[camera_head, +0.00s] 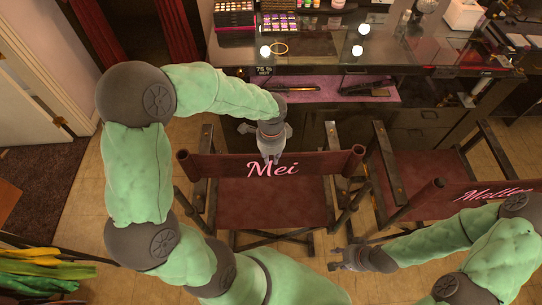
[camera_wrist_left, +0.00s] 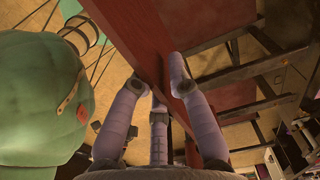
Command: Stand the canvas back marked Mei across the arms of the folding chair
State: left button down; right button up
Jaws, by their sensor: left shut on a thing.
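The canvas back marked Mei (camera_head: 225,166) is a dark red strip with pink lettering and rolled ends. It spans the folding chair, above the far part of its red seat (camera_head: 270,205). Its ends lie close to the wooden arms (camera_head: 333,143); whether it touches them I cannot tell. My left gripper (camera_head: 270,157) is shut on the far edge of the back, near its middle. In the left wrist view the fingers (camera_wrist_left: 160,85) straddle the red panel (camera_wrist_left: 146,40). My right gripper (camera_head: 336,258) looks open and empty, at the chair's near right.
A second folding chair with its own lettered back (camera_head: 485,196) stands close on the right. A glass-topped makeup counter (camera_head: 330,55) with bulbs and palettes runs behind. Colourful cloths (camera_head: 40,268) hang at the lower left. Tiled floor is clear left of the chair.

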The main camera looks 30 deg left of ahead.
aim_at(271, 168)
pick_arm(q)
jog(key=shift+r, duration=0.1)
jog(key=shift+f+b, duration=1.65)
jog(key=shift+f, duration=0.75)
jog(key=shift+r, duration=0.2)
jog(key=shift+f, duration=0.4)
jog(key=shift+f+b, duration=0.85)
jog(key=shift+f, duration=0.4)
jog(key=c, duration=1.6)
grip_release()
jog(key=shift+f, duration=0.1)
jog(key=shift+c, duration=0.2)
jog(key=o, duration=0.5)
